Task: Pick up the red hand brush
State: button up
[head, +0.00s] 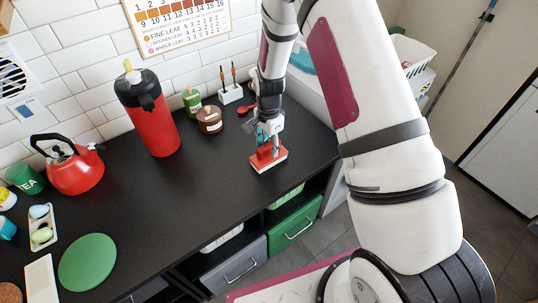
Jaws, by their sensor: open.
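The red hand brush (268,161), with a pale lower edge, rests on the black counter close to its front edge. My gripper (265,142) points down directly over the brush, its fingers at the brush's top. The gripper is open. The fingers partly hide the top of the brush, and I cannot tell whether they touch it or straddle it.
A red flask (155,118), green bottle (192,102), brown jar (209,119) and white holder (231,94) stand behind. A small red item (246,109) lies near the arm. A red kettle (75,170) and green disc (88,262) are left. The middle counter is clear.

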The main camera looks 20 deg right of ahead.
aim_at(269, 146)
grip_shut()
jog(key=shift+r, duration=0.1)
jog(key=shift+r, duration=0.85)
jog(key=shift+s+a+r+b, duration=0.1)
jog(key=shift+s+r+b, duration=0.15)
jog(key=shift+r, duration=0.2)
jog(key=shift+s+r+b, duration=0.1)
jog(key=shift+r+b, duration=0.1)
jog(key=shift+r, duration=0.25)
jog(key=s+a+r, duration=0.1)
jog(key=s+a, duration=0.3)
jog(key=s, duration=1)
jog(key=shift+s+r, duration=0.15)
jog(key=shift+s, duration=0.25)
jog(key=shift+a, duration=0.1)
